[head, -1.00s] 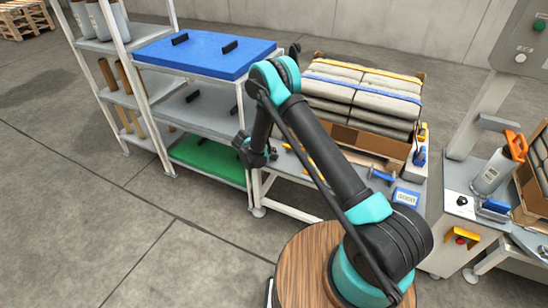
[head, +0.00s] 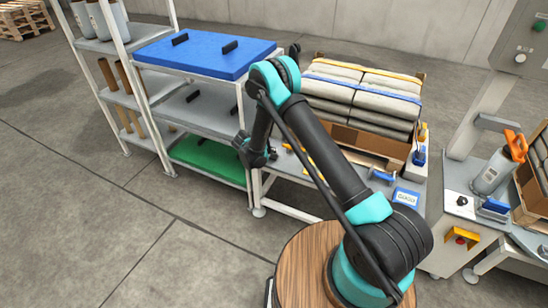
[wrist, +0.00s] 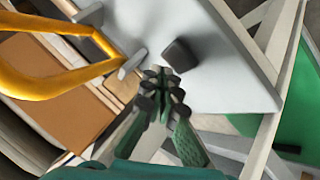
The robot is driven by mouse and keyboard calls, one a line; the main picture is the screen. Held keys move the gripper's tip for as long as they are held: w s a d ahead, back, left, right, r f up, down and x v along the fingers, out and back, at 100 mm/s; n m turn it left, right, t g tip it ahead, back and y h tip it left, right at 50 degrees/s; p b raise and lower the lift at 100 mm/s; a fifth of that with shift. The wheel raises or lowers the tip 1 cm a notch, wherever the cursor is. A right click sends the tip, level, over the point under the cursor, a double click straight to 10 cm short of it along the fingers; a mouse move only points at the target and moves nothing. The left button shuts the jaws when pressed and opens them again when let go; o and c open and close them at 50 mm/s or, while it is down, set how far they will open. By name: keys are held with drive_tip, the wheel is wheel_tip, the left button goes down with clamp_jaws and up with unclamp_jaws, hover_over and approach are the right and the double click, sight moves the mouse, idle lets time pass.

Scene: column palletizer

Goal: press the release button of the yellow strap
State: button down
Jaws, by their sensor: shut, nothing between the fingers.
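The yellow strap (head: 378,73) runs across the top of the grey sacks in the head view. A small yellow part (head: 422,130) sits at the right end of the stack, above a blue part. I cannot make out a release button. My gripper (head: 262,156) is left of the sacks, between the shelf and the work table. In the wrist view my gripper (wrist: 162,88) is shut and empty, its dark fingertips together in front of a pale grey surface. A yellow bent bar or loop (wrist: 45,88) is left of the fingertips, apart from them.
A blue strap (head: 365,91) crosses the sacks in front of the yellow one. The shelf's blue top (head: 205,52) is left of my arm. A blue box (head: 406,197) is at the table's front. A dark block (wrist: 181,54) is just beyond my fingertips.

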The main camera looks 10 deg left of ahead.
sight(273, 157)
drive_tip(key=shift+f, duration=0.2)
drive_tip(key=shift+f, duration=0.2)
drive_tip(key=shift+f, duration=0.55)
idle(0.8)
drive_tip(key=shift+r, duration=0.95)
drive_tip(key=shift+r, duration=0.1)
drive_tip(key=shift+r, duration=2.45)
